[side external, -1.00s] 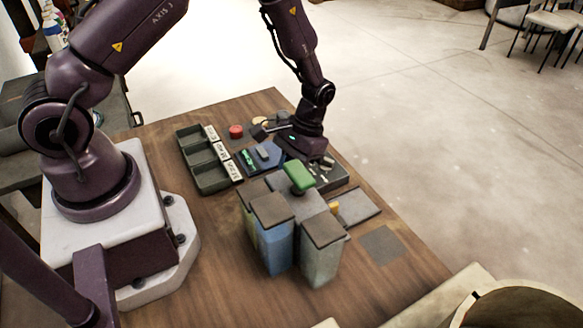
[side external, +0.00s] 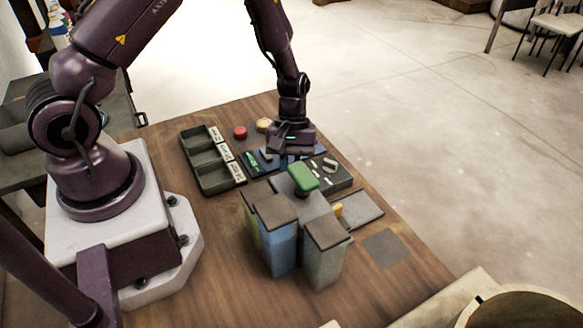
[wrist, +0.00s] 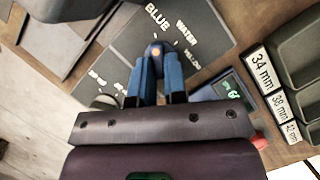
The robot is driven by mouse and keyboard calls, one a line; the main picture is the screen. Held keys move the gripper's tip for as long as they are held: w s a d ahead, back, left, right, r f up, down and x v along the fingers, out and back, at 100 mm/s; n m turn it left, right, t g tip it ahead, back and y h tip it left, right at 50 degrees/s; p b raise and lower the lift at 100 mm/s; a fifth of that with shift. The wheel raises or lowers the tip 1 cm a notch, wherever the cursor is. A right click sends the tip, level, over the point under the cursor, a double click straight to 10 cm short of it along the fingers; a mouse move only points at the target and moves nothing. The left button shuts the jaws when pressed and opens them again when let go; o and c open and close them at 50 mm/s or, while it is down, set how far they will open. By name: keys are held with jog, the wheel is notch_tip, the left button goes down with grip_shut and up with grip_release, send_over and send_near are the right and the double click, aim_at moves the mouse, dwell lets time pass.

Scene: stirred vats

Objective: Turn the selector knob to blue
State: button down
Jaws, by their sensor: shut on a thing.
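The selector knob (wrist: 156,51) shows in the wrist view as a small part with an orange-brown spot, between the tips of two blue fingers. My gripper (wrist: 158,64) is shut on it. The grey panel around it carries the white labels BLUE (wrist: 157,15), WATER (wrist: 187,33) and YELLOW (wrist: 193,59), plus smaller lettering too blurred to read. BLUE lies just above the knob in this view. Which label the knob points to I cannot tell. In the side external view my gripper (side external: 289,153) is down over the panel and hides the knob.
A green block-like top (side external: 303,178) stands close in front of my gripper, with tall lidded vats (side external: 277,240) nearer the camera. A dark tray of compartments (side external: 215,178) with size labels lies left. A red button (side external: 240,132) is behind. Bare wood lies at the front left.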

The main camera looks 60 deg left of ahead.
jog(key=shift+r+n, duration=0.1)
jog(key=shift+n, duration=0.3)
jog(key=c, duration=1.2)
grip_release()
jog(key=shift+o, duration=0.2)
jog(key=v, duration=1.3)
jog(key=shift+s, duration=0.25)
jog(key=shift+a, duration=0.15)
jog(key=s+d+r+m+t+y, duration=0.2)
jog(key=s+r+m+t, duration=0.2)
jog(key=r, duration=0.5)
jog(key=s+d+r+m+t+y, duration=0.1)
jog(key=s+d+r+m+t, duration=0.2)
jog(key=s+r+m, duration=0.5)
jog(key=s+r+t, duration=0.1)
jog(key=s+r, duration=0.1)
jog(key=s, duration=0.1)
jog(key=shift+r+y, duration=0.15)
jog(key=shift+y, duration=0.25)
